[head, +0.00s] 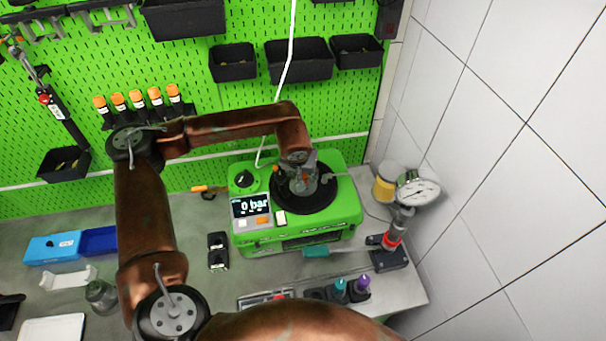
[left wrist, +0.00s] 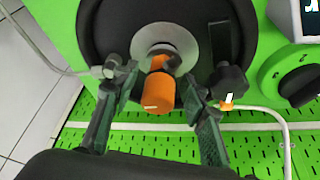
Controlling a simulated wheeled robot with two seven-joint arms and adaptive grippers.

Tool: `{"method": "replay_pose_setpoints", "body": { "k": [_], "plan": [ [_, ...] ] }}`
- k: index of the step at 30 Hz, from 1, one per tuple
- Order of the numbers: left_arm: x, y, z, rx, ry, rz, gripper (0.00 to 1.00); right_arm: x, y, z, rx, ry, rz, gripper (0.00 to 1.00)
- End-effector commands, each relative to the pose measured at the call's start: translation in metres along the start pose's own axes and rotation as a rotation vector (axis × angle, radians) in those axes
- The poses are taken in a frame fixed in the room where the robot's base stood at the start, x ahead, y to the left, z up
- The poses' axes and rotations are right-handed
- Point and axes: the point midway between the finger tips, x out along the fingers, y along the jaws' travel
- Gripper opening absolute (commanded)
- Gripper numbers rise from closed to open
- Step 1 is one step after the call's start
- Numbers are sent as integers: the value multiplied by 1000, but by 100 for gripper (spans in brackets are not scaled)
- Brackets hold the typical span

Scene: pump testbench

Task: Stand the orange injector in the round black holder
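The round black holder (head: 304,205) is a dark disc on top of the green pump tester. In the left wrist view its black disc (left wrist: 105,35) surrounds a pale metal ring (left wrist: 150,38). The orange injector (left wrist: 158,95) stands over this ring, its orange end toward the camera. Whether it is fully seated cannot be told. My left gripper (left wrist: 152,82) has its dark fingers apart on either side of the injector, with a small gap visible on each side. In the head view my left gripper (head: 301,184) is over the holder and mostly hides the injector. My right gripper is not in view.
The green tester (head: 245,185) has a display reading 0 bar. Several orange-capped injectors (head: 137,99) stand in a wall rack. A pressure gauge (head: 418,189) stands to the right near the tiled wall. Black bins (head: 300,62) hang above. Small tools lie on the bench.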

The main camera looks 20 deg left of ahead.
Motion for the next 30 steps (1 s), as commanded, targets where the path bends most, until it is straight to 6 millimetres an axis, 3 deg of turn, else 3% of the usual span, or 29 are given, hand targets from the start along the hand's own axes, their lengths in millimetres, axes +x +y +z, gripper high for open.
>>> {"method": "replay_pose_setpoints", "body": {
  "k": [11, 24, 30],
  "plan": [
    [-9, 0, -4, 0, 1, 0, 40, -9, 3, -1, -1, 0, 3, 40],
    [-94, 0, -3, 0, 3, 1, 40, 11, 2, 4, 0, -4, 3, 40],
    [-119, 0, -3, 0, 2, 0, 40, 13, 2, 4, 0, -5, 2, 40]
  ]
}}
